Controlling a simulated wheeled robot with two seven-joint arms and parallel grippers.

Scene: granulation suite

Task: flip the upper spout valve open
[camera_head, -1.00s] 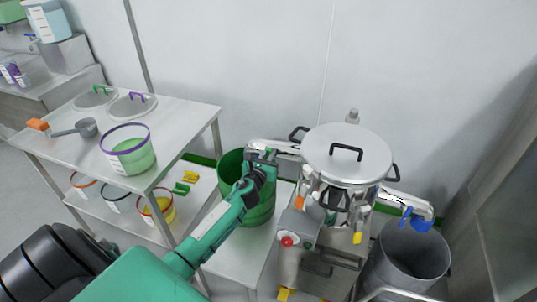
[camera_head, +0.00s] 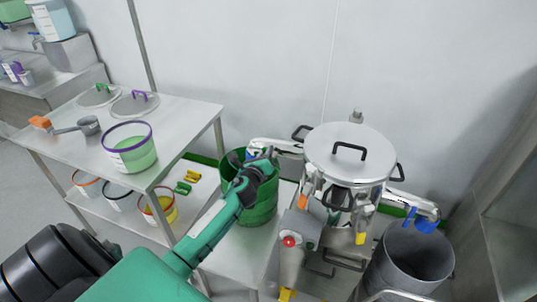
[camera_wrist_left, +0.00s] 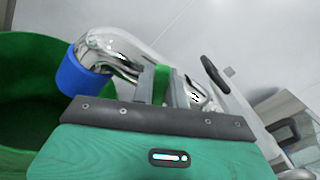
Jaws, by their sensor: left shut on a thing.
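The upper spout (camera_head: 272,145) is a shiny steel pipe running left from the lidded steel vessel (camera_head: 338,190). In the left wrist view the spout (camera_wrist_left: 112,48) bends down to a blue end (camera_wrist_left: 80,76) over a green bin. My left gripper (camera_head: 266,160) is at this spout, above the bin's right side. In the left wrist view its fingers (camera_wrist_left: 161,86) are close together at the pipe, with a green piece between them. They are shut on what I take to be the valve lever, mostly hidden by the fingers. My right gripper is out of view.
The green bin (camera_head: 262,208) stands below the spout. A lower spout (camera_head: 412,203) with a blue end hangs over a grey bin (camera_head: 412,258) at the right. A control box with a red button (camera_head: 289,241) is in front. A steel shelf table (camera_head: 178,122) stands left.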

